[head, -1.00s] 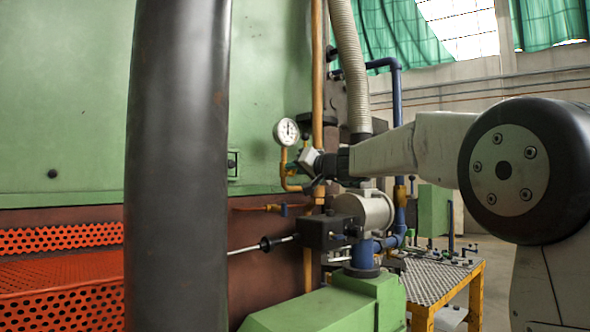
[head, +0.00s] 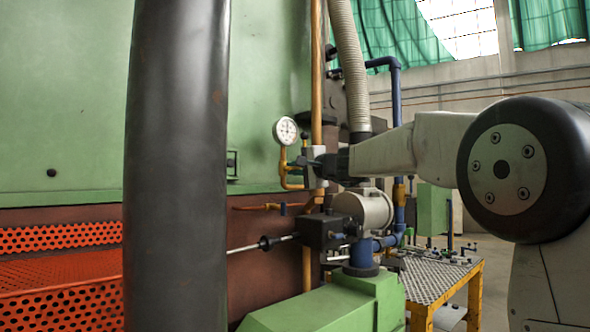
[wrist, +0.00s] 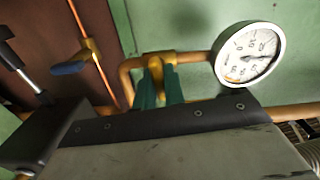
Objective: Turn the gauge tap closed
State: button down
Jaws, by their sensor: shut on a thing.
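The round white pressure gauge (head: 286,130) sits on top of a bent copper pipe on the furnace side. It also shows large in the wrist view (wrist: 249,56). The yellow gauge tap (wrist: 157,60) is on the copper pipe beside the gauge. My gripper (wrist: 160,85) is shut on the tap, with its teal fingers on either side of it. In the head view my gripper (head: 304,163) is just right of and below the gauge, and it hides the tap there.
A second tap with a blue handle (wrist: 70,67) is on a thin copper pipe nearby. A vertical copper pipe (head: 316,70) and a ribbed hose (head: 349,60) run close to my gripper. A dark column (head: 176,165) stands at left in the head view.

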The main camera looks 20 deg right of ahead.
jog(key=shift+f+m, duration=0.1)
jog(key=shift+m, duration=0.5)
jog(key=c, duration=1.5)
grip_release()
jog(key=v, duration=0.7)
jog(key=shift+s+d, duration=0.25)
jog(key=shift+s, duration=0.05)
jog(key=shift+a, duration=0.1)
